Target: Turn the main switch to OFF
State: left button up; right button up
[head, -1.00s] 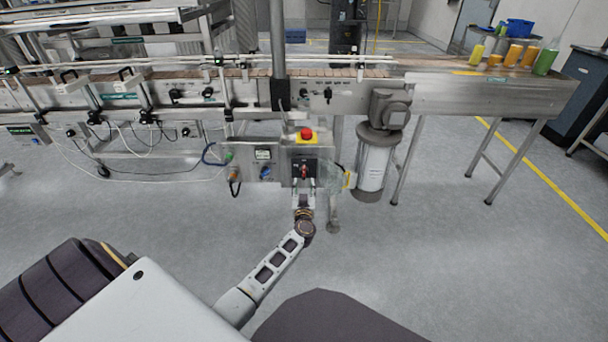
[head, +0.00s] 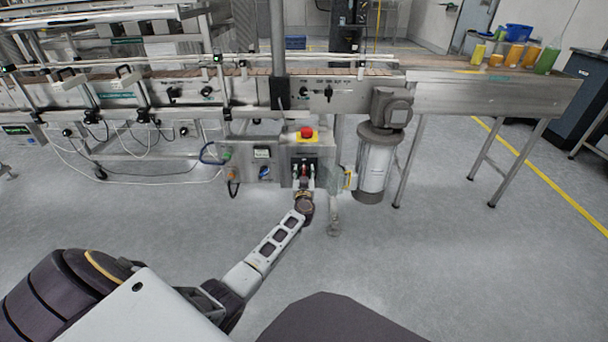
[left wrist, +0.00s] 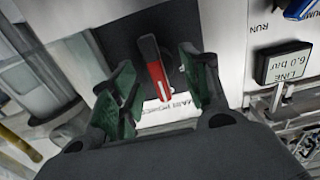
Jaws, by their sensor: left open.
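The main switch has a red handle (left wrist: 155,72) with a grey edge, on a dark plate on the control box. In the left wrist view it stands nearly upright in the picture, leaning slightly. A white label below it is partly readable as a main power label; I cannot read ON or OFF marks. My left gripper (left wrist: 160,92) is open, with one green-lined finger on each side of the handle. A gap shows on both sides. In the head view my left gripper (head: 304,176) is at the box front and covers most of the switch. My right gripper is not in view.
A red emergency stop (head: 306,132) on a yellow base sits above the switch. A display (left wrist: 284,64) and a blue knob (head: 265,172) are on the neighbouring panel. A motor with a silver cylinder (head: 374,168) stands right of the box. The floor in front is clear.

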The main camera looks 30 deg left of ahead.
pick_arm(q)
jog(key=shift+w+a, duration=0.2)
jog(key=shift+w, duration=0.2)
jog(key=shift+c, duration=0.2)
jog(key=c, duration=0.8)
